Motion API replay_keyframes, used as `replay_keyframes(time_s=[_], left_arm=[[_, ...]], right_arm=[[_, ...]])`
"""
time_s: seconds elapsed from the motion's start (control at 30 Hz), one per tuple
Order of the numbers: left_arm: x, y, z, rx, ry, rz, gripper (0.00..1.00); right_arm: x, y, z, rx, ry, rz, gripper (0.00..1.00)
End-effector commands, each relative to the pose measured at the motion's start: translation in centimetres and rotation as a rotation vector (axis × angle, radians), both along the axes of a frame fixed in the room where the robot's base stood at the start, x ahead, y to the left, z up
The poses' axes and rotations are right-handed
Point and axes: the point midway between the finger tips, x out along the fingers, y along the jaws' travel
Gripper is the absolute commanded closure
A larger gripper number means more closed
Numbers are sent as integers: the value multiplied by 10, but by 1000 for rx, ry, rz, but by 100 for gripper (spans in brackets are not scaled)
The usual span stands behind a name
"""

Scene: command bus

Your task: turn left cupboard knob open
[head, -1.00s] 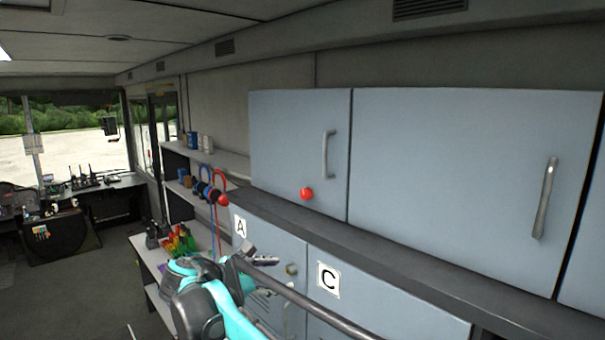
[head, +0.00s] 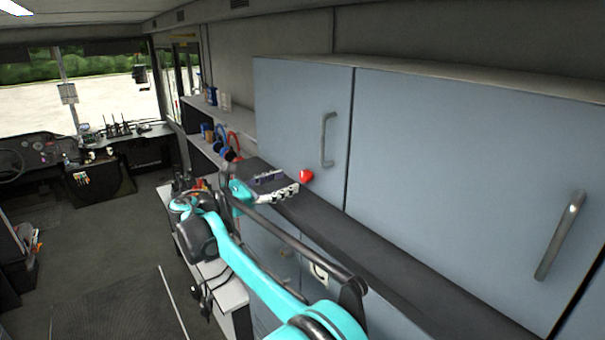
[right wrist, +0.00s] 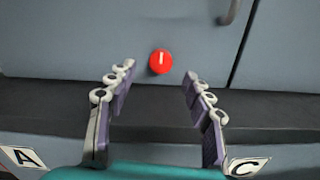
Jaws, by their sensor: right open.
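The red knob (head: 306,176) sits low on the left overhead cupboard door (head: 290,110), which is shut. In the right wrist view the knob (right wrist: 161,61) shows a pale line on its face, close to upright. My right gripper (head: 276,186) is open just left of the knob in the head view. In the right wrist view its two fingers (right wrist: 156,85) stand apart below the knob, one to each side, with nothing between them. They do not appear to touch the knob. My left gripper is not in view.
A dark ledge (head: 400,255) runs under the overhead cupboards. Lower doors carry labels A (right wrist: 25,157) and C (right wrist: 247,167). A wide cupboard door (head: 460,170) with a bar handle (head: 560,235) is to the right. Shelves (head: 205,150) with headsets stand left.

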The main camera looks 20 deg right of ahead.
Motion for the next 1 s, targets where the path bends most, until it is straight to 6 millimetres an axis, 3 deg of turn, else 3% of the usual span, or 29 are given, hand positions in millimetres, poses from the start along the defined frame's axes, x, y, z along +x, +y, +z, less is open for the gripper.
replay_keyframes(time_s=[0.1, 0.3, 0.67, 0.8, 0.87, 1.0], left_arm=[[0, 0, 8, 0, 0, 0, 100], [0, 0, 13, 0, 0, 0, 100], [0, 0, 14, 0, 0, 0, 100], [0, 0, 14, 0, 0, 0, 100], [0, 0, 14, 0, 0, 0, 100], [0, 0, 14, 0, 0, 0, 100]], right_arm=[[7, -22, 2, 1, -1, -4, 49], [15, -45, 2, 2, 0, -3, 49], [18, -51, 0, 1, -1, -1, 49], [18, -51, 0, 2, -1, -2, 86], [18, -51, 0, 1, -1, -1, 99], [18, -51, 0, 2, -1, -2, 99]])
